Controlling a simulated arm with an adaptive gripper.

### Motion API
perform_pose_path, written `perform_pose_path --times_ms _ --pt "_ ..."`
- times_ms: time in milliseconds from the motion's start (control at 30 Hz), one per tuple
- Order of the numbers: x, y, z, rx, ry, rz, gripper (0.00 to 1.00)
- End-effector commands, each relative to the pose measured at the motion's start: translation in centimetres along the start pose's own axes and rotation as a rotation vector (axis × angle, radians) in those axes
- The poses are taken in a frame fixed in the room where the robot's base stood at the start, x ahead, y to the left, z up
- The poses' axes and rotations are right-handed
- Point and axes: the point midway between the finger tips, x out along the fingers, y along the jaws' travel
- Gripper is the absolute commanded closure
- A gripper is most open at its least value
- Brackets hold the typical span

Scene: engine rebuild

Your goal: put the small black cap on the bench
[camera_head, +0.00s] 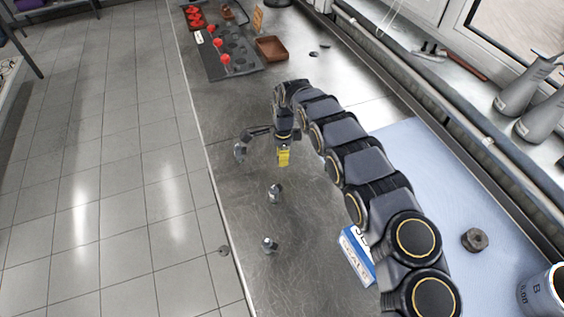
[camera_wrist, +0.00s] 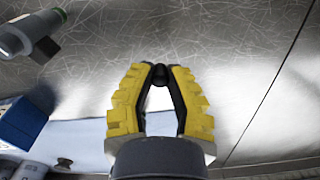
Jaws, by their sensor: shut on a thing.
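My gripper (camera_head: 283,158), with yellow fingers, is over the metal bench (camera_head: 235,215) in the head view. In the wrist view the gripper (camera_wrist: 158,74) has its fingertips closed on a small black cap (camera_wrist: 159,77). The cap sits between the tips, and the fingers hide part of it. The wrist view shows bare scratched bench top (camera_wrist: 200,30) beyond the tips. I cannot tell how high the cap is above the bench. In the head view the cap does not show clearly.
A blue-white box (camera_head: 357,258) lies beside a blue mat (camera_head: 460,190). A dark rack (camera_head: 226,68) and brown tray (camera_head: 271,58) are farther back.

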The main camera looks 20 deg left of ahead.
Motion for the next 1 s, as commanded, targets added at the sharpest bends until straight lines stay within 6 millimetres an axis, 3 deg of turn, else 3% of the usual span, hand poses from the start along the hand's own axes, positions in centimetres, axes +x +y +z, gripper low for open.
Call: perform_pose_path --times_ms 133,300,667,700,733,1000 --pt "0.8 -0.5 0.0 0.002 -0.001 0.000 1.00" --pt "3.4 -0.4 -0.1 0.003 0.000 0.000 1.00" --pt "3.8 -0.4 0.0 0.002 0.000 -0.001 1.00" --pt "3.9 -0.4 0.0 0.002 0.000 -0.001 0.79" --pt "3.8 -0.4 0.0 0.002 0.000 -0.001 0.66" --pt "3.8 -0.4 -0.1 0.002 0.000 -0.001 0.62"
